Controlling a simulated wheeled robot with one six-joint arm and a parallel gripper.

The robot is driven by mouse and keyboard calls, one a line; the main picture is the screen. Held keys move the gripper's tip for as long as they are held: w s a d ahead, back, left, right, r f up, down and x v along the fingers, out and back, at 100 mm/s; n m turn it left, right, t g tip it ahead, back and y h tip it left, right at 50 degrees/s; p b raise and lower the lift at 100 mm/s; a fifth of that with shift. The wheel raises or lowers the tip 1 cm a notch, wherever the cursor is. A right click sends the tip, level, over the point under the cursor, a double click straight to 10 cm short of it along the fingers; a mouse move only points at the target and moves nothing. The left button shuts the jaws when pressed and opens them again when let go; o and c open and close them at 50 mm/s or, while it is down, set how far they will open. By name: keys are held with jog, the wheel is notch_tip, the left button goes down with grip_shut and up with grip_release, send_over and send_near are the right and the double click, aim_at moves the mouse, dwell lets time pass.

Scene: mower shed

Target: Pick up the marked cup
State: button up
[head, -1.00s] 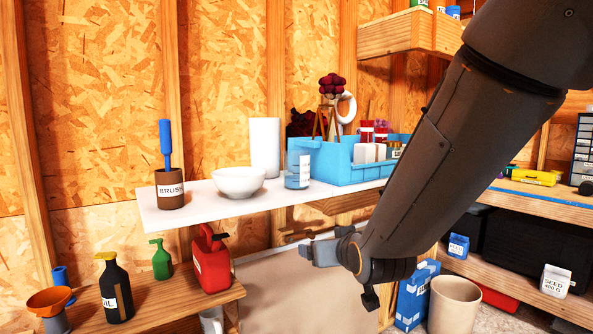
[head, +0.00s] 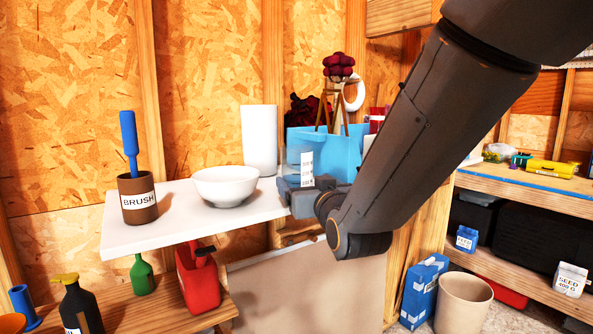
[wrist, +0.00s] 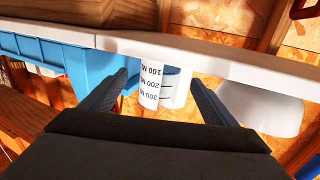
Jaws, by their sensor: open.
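The marked cup (head: 307,168) is clear, with a white printed scale strip. It stands on the white shelf (head: 160,222) between the bowl and the blue bin, its lower part hidden by my gripper. In the wrist view, which looks upside down, its strip (wrist: 151,84) reads 100 to 300 and shows between my two fingers. My gripper (wrist: 163,82) is open, with a finger to each side of the cup in that view. In the head view my gripper (head: 300,186) is at the shelf's front edge. I cannot tell whether the fingers touch the cup.
A white bowl (head: 224,186) and a brown brush pot (head: 137,202) stand left of the cup. A tall white cylinder (head: 259,140) is behind it. The blue bin (head: 340,150) is close on the right. A red can (head: 198,280) stands below the shelf.

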aim_at(296, 173)
jog(key=shift+p+x, duration=1.6)
jog(key=shift+x, duration=2.05)
jog(key=shift+a+r, duration=0.1)
jog(key=shift+r, duration=0.05)
jog(key=c, duration=1.2)
